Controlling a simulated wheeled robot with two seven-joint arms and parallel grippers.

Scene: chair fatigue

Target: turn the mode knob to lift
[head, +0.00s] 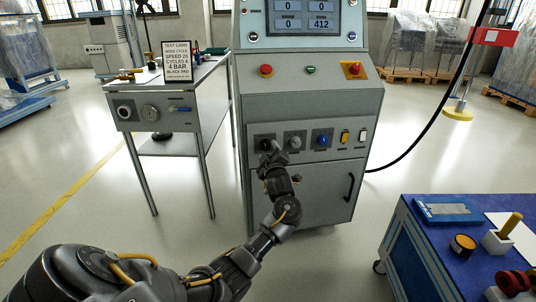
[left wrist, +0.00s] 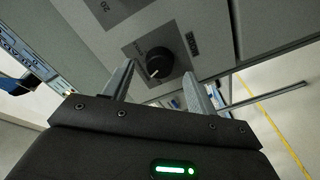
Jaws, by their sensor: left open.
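The black mode knob (head: 265,145) is at the left end of the control row on the grey test cabinet (head: 290,90). In the left wrist view the round knob (left wrist: 160,64) sits on a dark square plate, with a white pointer mark on its lower left side. My left gripper (head: 277,154) is close in front of the panel, just right of and below the knob in the head view. In the left wrist view its open fingers (left wrist: 156,88) stand on either side below the knob, with nothing between them. My right gripper is out of view.
A grey knob (head: 295,142), a blue knob (head: 322,139) and a yellow switch (head: 345,137) follow to the right. Red (head: 266,70) and green buttons sit above. A side table (head: 200,78) with a test card (head: 177,61) stands left, a blue cart (head: 400,232) lower right.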

